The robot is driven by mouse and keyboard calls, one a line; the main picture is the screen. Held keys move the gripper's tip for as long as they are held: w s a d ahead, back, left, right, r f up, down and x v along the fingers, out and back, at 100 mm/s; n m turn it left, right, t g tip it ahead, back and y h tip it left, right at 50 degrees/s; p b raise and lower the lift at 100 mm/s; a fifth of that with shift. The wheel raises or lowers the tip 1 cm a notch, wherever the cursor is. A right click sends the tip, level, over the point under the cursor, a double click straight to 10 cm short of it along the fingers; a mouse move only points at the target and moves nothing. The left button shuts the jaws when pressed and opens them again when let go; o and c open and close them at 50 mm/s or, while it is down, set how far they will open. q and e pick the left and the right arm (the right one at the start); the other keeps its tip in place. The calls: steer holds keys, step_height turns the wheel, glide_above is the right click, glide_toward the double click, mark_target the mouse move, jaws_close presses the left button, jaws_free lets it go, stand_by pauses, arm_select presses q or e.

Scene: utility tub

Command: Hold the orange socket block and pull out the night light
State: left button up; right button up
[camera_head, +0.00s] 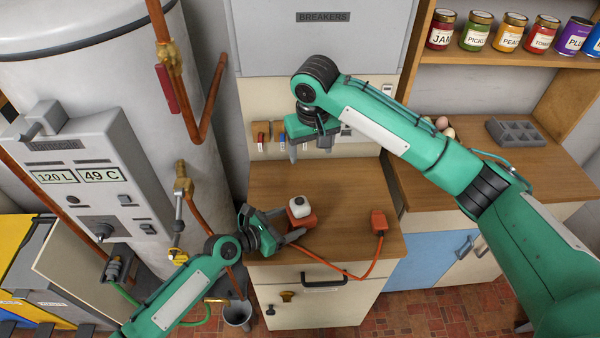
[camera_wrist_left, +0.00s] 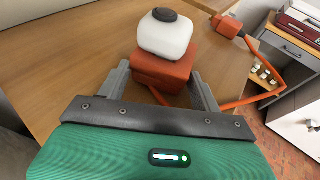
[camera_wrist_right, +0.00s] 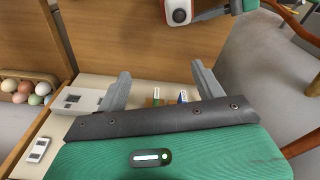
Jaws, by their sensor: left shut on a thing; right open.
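The orange socket block (camera_head: 306,222) sits on the wooden counter, with the white night light (camera_head: 299,206) seated on its top. My left gripper (camera_head: 292,232) is shut on the block from the left and front; in the left wrist view the block (camera_wrist_left: 163,72) lies between its fingers, and the night light (camera_wrist_left: 166,35) with its dark round cap stands upright above. My right gripper (camera_head: 308,154) is open and empty, above the back of the counter, behind the night light. In the right wrist view, the night light (camera_wrist_right: 179,10) is at the top edge.
An orange cord (camera_head: 335,269) runs from the block over the counter's front edge to an orange plug (camera_head: 379,222) at the right. The grey breaker box (camera_head: 322,40) is on the wall behind. A water heater (camera_head: 170,110) stands left. The counter's middle is clear.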

mark_target(300, 203)
steer(key=shift+g, duration=0.7)
steer(key=s+a+f, duration=0.1)
steer(key=f, duration=0.4)
steer(key=s+a+f, duration=0.1)
steer(key=f, duration=0.4)
steer(key=s+f, duration=0.2)
steer(key=f, duration=0.4)
steer(key=shift+a+f, duration=0.1)
steer(key=shift+a, duration=0.3)
steer(key=c, duration=0.6)
steer(key=o, duration=0.6)
